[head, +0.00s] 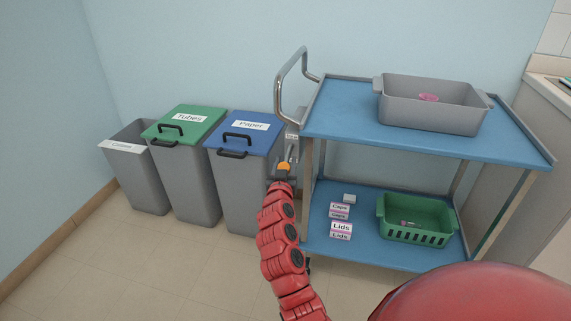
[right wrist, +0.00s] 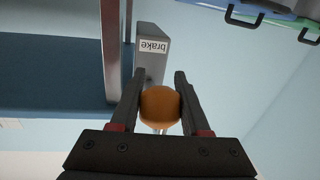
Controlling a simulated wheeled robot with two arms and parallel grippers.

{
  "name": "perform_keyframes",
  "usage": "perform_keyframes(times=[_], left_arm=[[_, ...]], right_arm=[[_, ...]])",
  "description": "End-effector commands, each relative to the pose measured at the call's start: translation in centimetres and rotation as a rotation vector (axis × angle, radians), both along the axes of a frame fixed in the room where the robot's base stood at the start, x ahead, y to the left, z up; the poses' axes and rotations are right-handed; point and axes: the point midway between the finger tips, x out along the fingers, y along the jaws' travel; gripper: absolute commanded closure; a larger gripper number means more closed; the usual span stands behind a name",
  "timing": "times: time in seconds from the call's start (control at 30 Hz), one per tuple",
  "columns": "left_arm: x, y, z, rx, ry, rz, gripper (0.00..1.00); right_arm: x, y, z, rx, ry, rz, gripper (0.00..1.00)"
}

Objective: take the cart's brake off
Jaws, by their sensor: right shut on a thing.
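The blue cart (head: 345,112) stands at the right in the head view, with a metal push handle (head: 290,85) at its left end. A grey brake housing (right wrist: 152,52) with a "brake" label sits beside a cart post; it also shows small in the head view (head: 292,140). My right gripper (right wrist: 160,105) is shut on the orange brake knob (right wrist: 160,106), with one finger on each side. The knob also shows in the head view (head: 284,166). The lever behind the knob is mostly hidden. My left gripper is not in view.
Bins labelled Tubes (head: 185,185) and Paper (head: 240,190) and an open grey bin (head: 135,180) stand left of the cart. A grey tub (head: 430,115) is on the top shelf. A green basket (head: 415,232) and small boxes (head: 341,231) are on the lower shelf.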

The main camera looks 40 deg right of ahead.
Motion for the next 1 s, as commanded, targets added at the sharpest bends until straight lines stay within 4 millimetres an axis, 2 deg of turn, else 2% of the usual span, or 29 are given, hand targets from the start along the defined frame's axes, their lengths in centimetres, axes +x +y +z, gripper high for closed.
perform_keyframes(times=[0.17, 0.27, 0.5, 0.7, 1.0], left_arm=[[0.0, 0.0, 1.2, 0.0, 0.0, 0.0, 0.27], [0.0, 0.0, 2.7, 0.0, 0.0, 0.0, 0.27], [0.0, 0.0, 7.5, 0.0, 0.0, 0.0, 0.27], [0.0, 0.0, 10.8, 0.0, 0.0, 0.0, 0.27], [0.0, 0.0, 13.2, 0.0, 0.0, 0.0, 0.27]], right_arm=[[0.0, 0.2, 0.5, 0.021, 0.017, 0.002, 1.0], [-0.1, 0.2, 1.0, 0.052, 0.042, 0.002, 1.0], [-0.3, 0.6, 2.5, 0.176, 0.147, 0.002, 1.0], [-0.5, 0.7, 3.4, 0.301, 0.252, 0.002, 1.0], [-0.5, 0.7, 4.3, 0.452, 0.381, 0.003, 1.0]])
